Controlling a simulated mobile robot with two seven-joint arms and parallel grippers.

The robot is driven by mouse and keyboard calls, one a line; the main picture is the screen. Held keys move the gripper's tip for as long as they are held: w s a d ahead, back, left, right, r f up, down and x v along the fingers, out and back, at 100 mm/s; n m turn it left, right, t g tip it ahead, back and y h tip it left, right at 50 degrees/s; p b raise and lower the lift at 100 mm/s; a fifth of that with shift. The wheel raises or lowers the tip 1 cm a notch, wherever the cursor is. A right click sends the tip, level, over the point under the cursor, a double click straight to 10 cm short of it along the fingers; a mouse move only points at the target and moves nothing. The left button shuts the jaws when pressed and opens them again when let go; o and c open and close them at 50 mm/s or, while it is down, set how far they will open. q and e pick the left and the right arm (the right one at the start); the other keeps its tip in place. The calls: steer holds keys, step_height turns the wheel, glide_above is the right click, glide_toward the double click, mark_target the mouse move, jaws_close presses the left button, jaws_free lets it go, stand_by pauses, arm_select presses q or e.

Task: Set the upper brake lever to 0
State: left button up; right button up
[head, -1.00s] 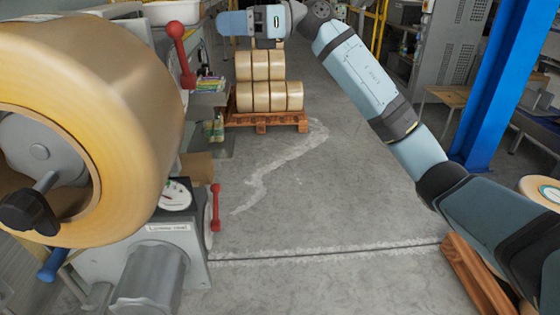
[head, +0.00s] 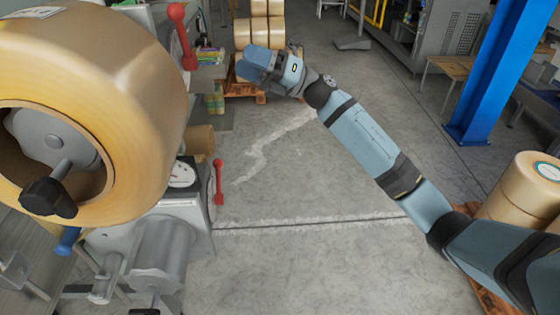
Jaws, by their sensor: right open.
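The upper brake lever (head: 183,36) is red with a round knob at its top end. It stands nearly upright on the right side of the machine, behind the big tape roll (head: 95,105). Any scale beside it cannot be read. A second, lower red lever (head: 219,182) stands beside a round dial (head: 181,174). My right gripper (head: 250,64) is open and empty, pointing left. In the picture it is to the right of the upper lever and a little lower, clearly apart from it. My left gripper is not in view.
A pallet (head: 243,89) with stacked tape rolls stands behind my right gripper. Another pallet with rolls (head: 522,190) is at the right, near a blue post (head: 494,75). The grey floor (head: 300,230) between is clear.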

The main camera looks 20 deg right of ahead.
steer(key=s+d+f+m+t+h+p, duration=0.1)
steer(key=s+f+m+t+h+p, duration=0.2)
steer(key=f+m, duration=0.8)
steer(key=s+d+f+m+t+h+p, duration=0.1)
steer(key=s+f+m+t+h+p, duration=0.3)
steer(key=s+f+m+t+h, duration=0.3)
step_height(320, 180, down, 5)
steer(key=m+t+h, duration=0.1)
steer(key=m+h, duration=0.3)
steer(key=m, duration=0.5)
steer(key=shift+s+r+m, duration=0.15)
steer(key=shift+m, duration=0.15)
steer(key=shift+d, duration=0.1)
